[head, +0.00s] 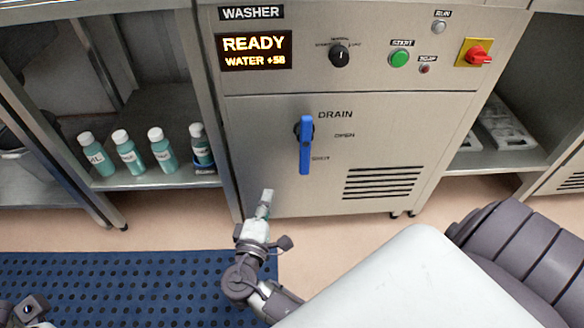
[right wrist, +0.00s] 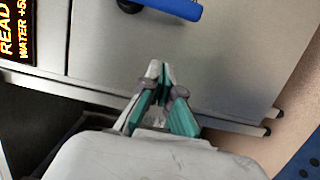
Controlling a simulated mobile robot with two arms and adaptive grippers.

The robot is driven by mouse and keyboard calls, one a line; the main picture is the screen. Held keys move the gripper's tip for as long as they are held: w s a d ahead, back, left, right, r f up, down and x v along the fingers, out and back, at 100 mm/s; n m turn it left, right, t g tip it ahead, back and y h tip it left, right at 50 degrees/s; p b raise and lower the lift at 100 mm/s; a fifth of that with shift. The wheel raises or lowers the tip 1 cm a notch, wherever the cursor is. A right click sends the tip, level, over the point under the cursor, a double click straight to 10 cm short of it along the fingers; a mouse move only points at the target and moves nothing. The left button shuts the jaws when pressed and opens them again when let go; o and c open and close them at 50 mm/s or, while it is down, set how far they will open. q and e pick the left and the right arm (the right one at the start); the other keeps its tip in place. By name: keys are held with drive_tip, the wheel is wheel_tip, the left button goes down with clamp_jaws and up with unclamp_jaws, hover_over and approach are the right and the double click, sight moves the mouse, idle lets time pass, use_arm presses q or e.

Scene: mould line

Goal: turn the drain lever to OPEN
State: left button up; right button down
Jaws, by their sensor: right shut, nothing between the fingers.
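The blue drain lever (head: 305,150) is on the washer's front panel (head: 270,185), under the word DRAIN. It hangs straight down from its dark pivot, beside the lower label, which looks like SHUT. The OPEN label (head: 344,135) is to the right of the pivot. My right gripper (head: 267,193) is shut and empty, below and left of the lever, apart from it. In the right wrist view the shut fingers (right wrist: 158,68) point at the panel, and part of the lever (right wrist: 175,8) shows at the top edge. Only a piece of my left arm shows at bottom left.
The washer display (head: 254,49) reads READY, WATER +58. A knob (head: 338,55), a green START button (head: 399,59) and a red switch (head: 477,54) are above. Several bottles (head: 161,152) stand on the left shelf. A blue mat (head: 130,285) covers the floor at left.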

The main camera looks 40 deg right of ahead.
sight(305, 148)
drive_tip(key=w+d+b, duration=0.2)
drive_tip(key=w+d, duration=0.3)
drive_tip(key=d, duration=0.5)
drive_tip(key=shift+d+b, duration=0.3)
drive_tip(key=shift+b, duration=0.1)
